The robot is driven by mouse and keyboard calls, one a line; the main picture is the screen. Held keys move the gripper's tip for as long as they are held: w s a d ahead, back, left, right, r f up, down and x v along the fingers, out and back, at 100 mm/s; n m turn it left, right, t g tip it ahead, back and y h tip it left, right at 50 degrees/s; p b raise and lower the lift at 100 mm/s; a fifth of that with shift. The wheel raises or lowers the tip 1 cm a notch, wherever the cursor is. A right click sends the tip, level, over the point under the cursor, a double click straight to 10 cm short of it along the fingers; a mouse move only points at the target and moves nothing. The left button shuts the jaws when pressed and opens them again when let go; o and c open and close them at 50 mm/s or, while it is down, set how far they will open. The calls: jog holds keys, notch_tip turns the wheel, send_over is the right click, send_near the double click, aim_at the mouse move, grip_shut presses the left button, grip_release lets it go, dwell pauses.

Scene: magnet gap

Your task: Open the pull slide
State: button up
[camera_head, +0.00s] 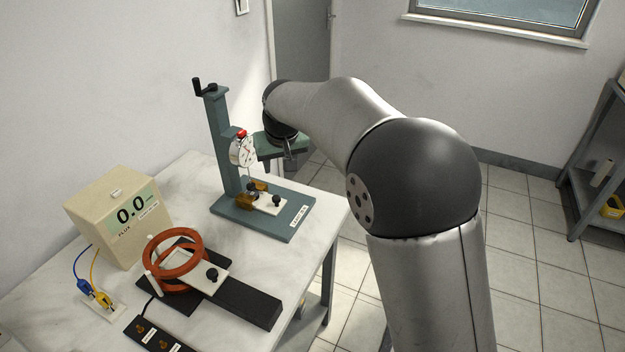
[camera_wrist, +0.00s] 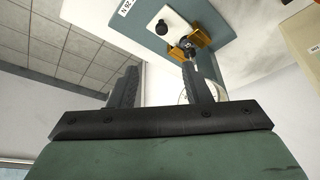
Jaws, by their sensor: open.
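I cannot tell for sure which part is the pull slide. One white plate with a black knob (camera_head: 276,200) lies on the blue-green base (camera_head: 292,226) of the gauge stand, beside brass blocks (camera_head: 245,202). This knob also shows in the wrist view (camera_wrist: 161,27). Another white plate with a black knob (camera_head: 211,275) lies by the orange rings on a dark rail (camera_head: 247,303). My gripper (camera_wrist: 160,88) is open and empty, its two dark fingers apart. It is at the stand's far right side, away from both knobs. Its fingertips are not clear in the head view.
The stand's upright column (camera_head: 220,140) carries a crank and a dial gauge (camera_head: 243,151) near my gripper.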

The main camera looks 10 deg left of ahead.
aim_at(276, 197)
jog(key=p+x, duration=0.2)
jog(key=x, duration=1.5)
jog(key=shift+s+a, duration=0.15)
